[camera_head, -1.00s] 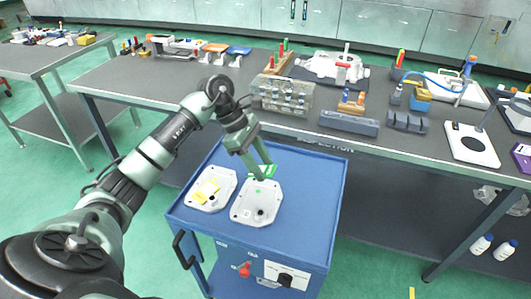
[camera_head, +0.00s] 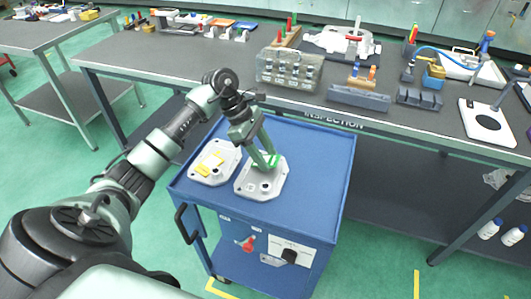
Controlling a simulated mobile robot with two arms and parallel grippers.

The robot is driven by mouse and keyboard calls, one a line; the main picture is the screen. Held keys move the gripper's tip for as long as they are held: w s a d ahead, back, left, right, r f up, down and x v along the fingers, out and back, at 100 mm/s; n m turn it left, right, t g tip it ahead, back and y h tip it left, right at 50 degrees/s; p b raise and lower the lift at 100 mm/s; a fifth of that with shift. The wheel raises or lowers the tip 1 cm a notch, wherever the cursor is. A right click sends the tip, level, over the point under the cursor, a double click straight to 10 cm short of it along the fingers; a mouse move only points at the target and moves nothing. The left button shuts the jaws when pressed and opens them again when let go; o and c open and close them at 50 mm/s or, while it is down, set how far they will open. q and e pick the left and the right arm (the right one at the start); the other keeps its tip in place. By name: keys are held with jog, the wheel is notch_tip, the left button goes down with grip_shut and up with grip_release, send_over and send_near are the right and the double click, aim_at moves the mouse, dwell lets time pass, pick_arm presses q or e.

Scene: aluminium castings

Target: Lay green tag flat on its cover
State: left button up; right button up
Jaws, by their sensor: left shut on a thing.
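My left gripper (camera_head: 268,162) is shut on the green tag (camera_head: 274,160) and points down at the far part of the right-hand grey cover (camera_head: 262,187). The fingers hide part of the tag. I cannot tell whether the tag touches the cover. The cover lies flat on the blue cart (camera_head: 318,186). A second grey cover (camera_head: 199,167) lies to its left, with yellow tags (camera_head: 210,163) on it. My right gripper is not in view.
The dark inspection bench (camera_head: 230,75) stands behind the cart, with a grey block fixture (camera_head: 288,72) near its front edge. The cart top is clear to the right of the covers. A red knob (camera_head: 247,243) shows on the cart's front.

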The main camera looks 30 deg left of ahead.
pick_arm(q)
jog(key=shift+f, duration=0.2)
jog(key=o, duration=1.2)
jog(key=shift+o, duration=0.9)
jog(key=shift+r, duration=0.1)
jog(key=b+v, duration=0.1)
jog(key=v, duration=0.6)
jog(key=shift+a+r, duration=0.2)
jog(key=shift+r, duration=0.05)
jog(key=shift+s, duration=0.1)
